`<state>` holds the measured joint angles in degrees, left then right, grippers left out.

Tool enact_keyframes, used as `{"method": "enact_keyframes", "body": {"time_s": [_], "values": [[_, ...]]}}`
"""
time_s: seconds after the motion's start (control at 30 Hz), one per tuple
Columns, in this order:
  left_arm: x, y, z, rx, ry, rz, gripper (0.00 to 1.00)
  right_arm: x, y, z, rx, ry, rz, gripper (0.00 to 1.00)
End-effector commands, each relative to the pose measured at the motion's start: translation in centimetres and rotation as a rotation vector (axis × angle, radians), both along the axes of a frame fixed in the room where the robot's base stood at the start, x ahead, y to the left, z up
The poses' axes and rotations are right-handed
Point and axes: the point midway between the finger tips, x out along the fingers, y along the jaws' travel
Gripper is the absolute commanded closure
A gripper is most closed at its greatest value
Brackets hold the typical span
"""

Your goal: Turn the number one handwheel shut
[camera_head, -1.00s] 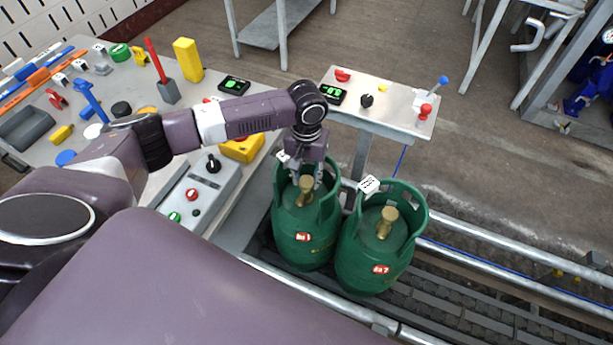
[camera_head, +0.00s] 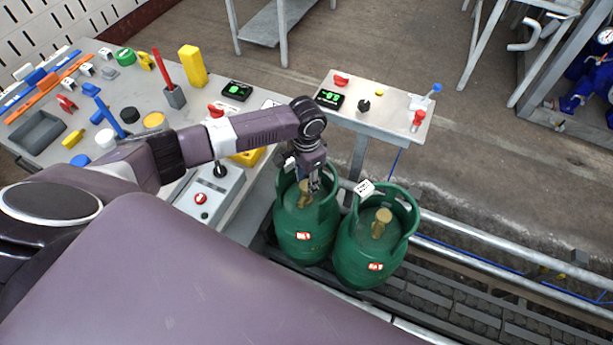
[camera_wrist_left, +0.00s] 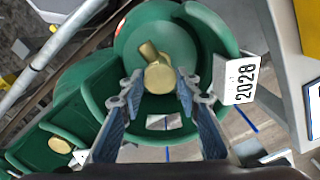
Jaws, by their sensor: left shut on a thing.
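The green cylinder marked number 1 (camera_head: 294,249) stands upright on the conveyor, with a brass valve and handwheel (camera_head: 304,199) inside its collar. My left gripper (camera_head: 313,186) reaches down into the collar from above, shut on the brass handwheel. In the left wrist view the two fingers (camera_wrist_left: 158,86) lie on either side of the brass piece (camera_wrist_left: 160,76). The fingers partly hide the handwheel in the head view. My right gripper is not in view.
A second green cylinder (camera_head: 362,250) marked 7 stands close on the right, with its own brass valve (camera_head: 381,221). Conveyor rails (camera_head: 500,243) run off to the right. A control box (camera_head: 212,187) and a bench with several tools stand on the left. A small metal stand (camera_head: 385,117) is behind.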

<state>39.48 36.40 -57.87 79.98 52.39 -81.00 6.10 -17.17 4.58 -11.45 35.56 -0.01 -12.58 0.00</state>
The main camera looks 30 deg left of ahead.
Motion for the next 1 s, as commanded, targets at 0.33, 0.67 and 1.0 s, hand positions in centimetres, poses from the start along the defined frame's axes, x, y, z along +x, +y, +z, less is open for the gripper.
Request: {"method": "enact_keyframes", "body": {"time_s": [0.33,0.67,1.0], "values": [[0.0,0.0,0.2,-0.001,0.000,-0.326,0.94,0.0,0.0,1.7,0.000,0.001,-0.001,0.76],[0.1,0.1,0.1,0.000,0.000,-0.591,0.94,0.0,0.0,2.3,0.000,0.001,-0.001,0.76],[0.1,0.1,0.1,-0.001,-0.001,-0.742,0.94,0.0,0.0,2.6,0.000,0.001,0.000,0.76]]}}
